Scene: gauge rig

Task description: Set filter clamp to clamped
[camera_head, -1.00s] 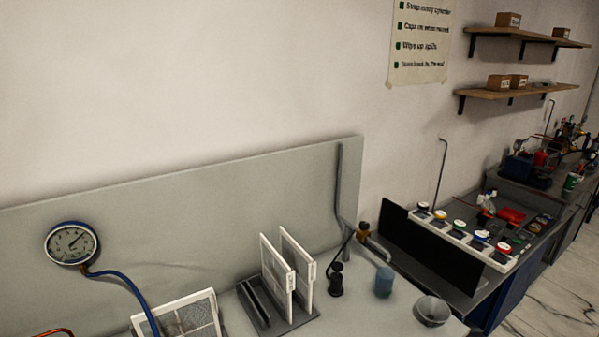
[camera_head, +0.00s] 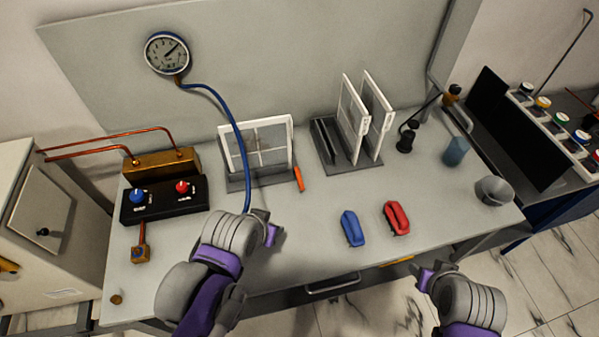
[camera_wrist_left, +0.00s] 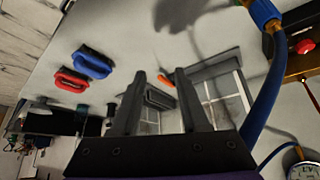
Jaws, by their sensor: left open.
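A white-framed filter (camera_head: 277,133) stands in a grey holder (camera_head: 262,180) near the back of the bench. A small orange lever (camera_head: 299,178), which looks like the filter clamp, stands slightly tilted at the holder's right end. The filter (camera_wrist_left: 205,92) and the orange lever (camera_wrist_left: 165,80) also show in the left wrist view. My left gripper (camera_head: 270,228) is open and empty, in front of the filter and lever and apart from them. Its fingers (camera_wrist_left: 158,88) frame the lever from a distance. My right gripper (camera_head: 432,275) is off the bench's front edge; its opening is unclear.
A blue hose (camera_head: 235,133) runs from the gauge (camera_head: 167,53) down past the filter's left side, close to my left wrist. A valve box (camera_head: 163,198) is at left. A blue object (camera_head: 352,228) and a red object (camera_head: 397,217) lie at right. Spare filters (camera_head: 352,120) stand behind.

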